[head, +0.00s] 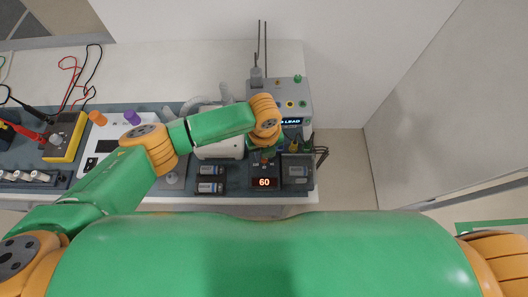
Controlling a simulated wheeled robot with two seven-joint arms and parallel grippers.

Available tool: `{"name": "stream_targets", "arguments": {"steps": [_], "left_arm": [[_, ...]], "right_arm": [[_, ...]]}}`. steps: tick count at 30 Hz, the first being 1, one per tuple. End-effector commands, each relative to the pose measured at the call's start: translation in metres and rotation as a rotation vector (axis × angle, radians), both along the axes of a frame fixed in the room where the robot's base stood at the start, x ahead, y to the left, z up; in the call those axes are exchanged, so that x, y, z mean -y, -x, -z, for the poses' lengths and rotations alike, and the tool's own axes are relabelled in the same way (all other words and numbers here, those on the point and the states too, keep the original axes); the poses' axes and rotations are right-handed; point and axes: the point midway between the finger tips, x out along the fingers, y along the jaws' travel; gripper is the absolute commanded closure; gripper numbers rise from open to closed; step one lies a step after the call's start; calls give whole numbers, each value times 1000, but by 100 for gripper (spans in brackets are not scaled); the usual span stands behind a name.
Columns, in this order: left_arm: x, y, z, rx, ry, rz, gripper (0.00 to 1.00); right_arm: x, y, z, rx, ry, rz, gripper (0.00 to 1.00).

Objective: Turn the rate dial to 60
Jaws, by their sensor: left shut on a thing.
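A small dark panel with a lit display (264,183) reading 60 stands near the front edge of the bench. My left arm reaches in from the left and bends down over this panel. My left gripper (264,158) is just above the display, largely hidden by my own wrist. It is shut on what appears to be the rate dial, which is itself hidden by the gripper. My right gripper is not in view.
A grey ventilator box (294,92) with a lit screen stands behind my wrist. A yellow meter (66,137) with cables is at far left. Floor right of the bench is clear.

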Motion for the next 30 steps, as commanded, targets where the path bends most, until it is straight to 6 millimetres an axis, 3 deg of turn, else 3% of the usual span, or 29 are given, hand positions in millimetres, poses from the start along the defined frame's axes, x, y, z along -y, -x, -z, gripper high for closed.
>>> {"name": "stream_targets", "arguments": {"steps": [8, 9, 12, 22, 30], "left_arm": [[0, 2, 1, -4, -1, 0, 100], [0, 2, 1, -4, -1, 0, 68], [0, 1, 1, -4, -1, 0, 43], [0, 0, -4, -1, 0, -1, 43], [1, 0, -57, 1, 1, 0, 43]], "right_arm": [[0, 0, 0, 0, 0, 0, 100], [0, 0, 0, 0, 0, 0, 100], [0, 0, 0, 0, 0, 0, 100], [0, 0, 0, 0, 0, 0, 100], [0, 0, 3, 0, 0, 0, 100]]}}
